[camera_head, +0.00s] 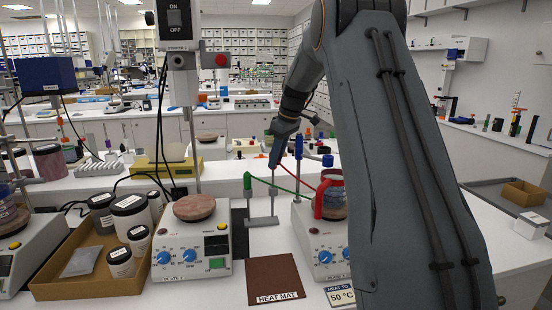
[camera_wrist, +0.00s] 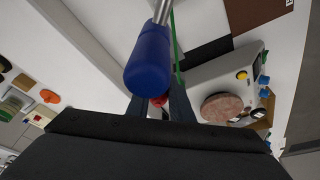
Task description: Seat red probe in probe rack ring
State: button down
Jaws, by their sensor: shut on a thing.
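My gripper (camera_head: 276,158) is shut on the red probe. In the wrist view, the probe's red handle (camera_wrist: 158,101) shows between the fingers (camera_wrist: 158,108), mostly hidden behind a blue probe handle. In the head view, my fingers hide that handle. The probe rack (camera_head: 262,221) is a grey stand on the white bench below my gripper. A green-handled probe (camera_head: 247,184) stands upright at its left. A blue-handled probe (camera_head: 298,147) stands to the right of my gripper; it looms close in the wrist view (camera_wrist: 149,62). I cannot tell whether the red probe's tip meets a ring.
Red and green cables run right toward a jar with a red band (camera_head: 329,197) on a hotplate (camera_head: 315,238). Another hotplate (camera_head: 190,252) stands left, beside a cardboard tray (camera_head: 92,284) of jars. A brown heat mat (camera_head: 274,279) lies in front.

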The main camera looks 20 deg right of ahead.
jog(key=shift+f+b, duration=0.95)
jog(key=shift+f, duration=1.15)
jog(key=shift+r, duration=0.15)
jog(key=shift+r+p, duration=3.3)
jog(key=shift+r, duration=2.1)
